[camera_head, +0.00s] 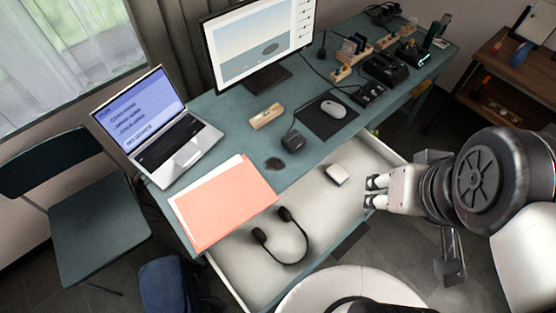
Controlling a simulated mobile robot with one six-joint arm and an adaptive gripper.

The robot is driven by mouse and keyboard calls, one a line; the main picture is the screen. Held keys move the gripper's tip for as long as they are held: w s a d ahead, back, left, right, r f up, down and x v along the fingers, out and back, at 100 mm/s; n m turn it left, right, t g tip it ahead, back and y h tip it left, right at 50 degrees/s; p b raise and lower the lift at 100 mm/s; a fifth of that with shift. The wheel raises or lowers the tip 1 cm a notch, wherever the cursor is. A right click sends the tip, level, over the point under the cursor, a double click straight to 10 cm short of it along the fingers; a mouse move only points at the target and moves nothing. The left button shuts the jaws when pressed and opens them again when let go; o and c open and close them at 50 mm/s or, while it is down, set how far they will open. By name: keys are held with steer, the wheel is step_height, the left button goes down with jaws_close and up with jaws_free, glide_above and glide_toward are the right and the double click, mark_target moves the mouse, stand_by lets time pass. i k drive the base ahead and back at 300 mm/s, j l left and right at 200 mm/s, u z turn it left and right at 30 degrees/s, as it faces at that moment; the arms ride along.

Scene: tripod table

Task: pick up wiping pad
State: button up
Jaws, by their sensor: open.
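A small white block with a darker underside, which looks like the wiping pad (336,174), lies in the open white drawer (325,206) below the desk top. My gripper (372,191) is just to the right of the pad, over the drawer's right part. Its two fingers point left towards the pad and are apart, with nothing between them. A gap shows between the fingertips and the pad. Their height above the drawer floor is hard to tell.
A black headset (282,237) lies in the drawer to the left. The teal desk (318,150) bears a laptop (155,125), a monitor (262,45), a pink folder (222,203), a mouse (334,109) and a dark stain (274,163). A chair (95,220) stands at left.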

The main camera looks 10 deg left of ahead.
mark_target(337, 175)
steer(key=i+l, duration=0.2)
steer(key=l, duration=0.15)
steer(key=i+l, duration=0.2)
steer(key=l, duration=0.2)
steer(key=l+u, duration=0.1)
steer(key=u, duration=0.3)
steer(key=i+l+u, duration=0.1)
steer(key=u, duration=0.3)
steer(key=l+u, duration=0.2)
steer(key=u, duration=0.2)
steer(key=l+u, duration=0.15)
steer(key=u, duration=0.25)
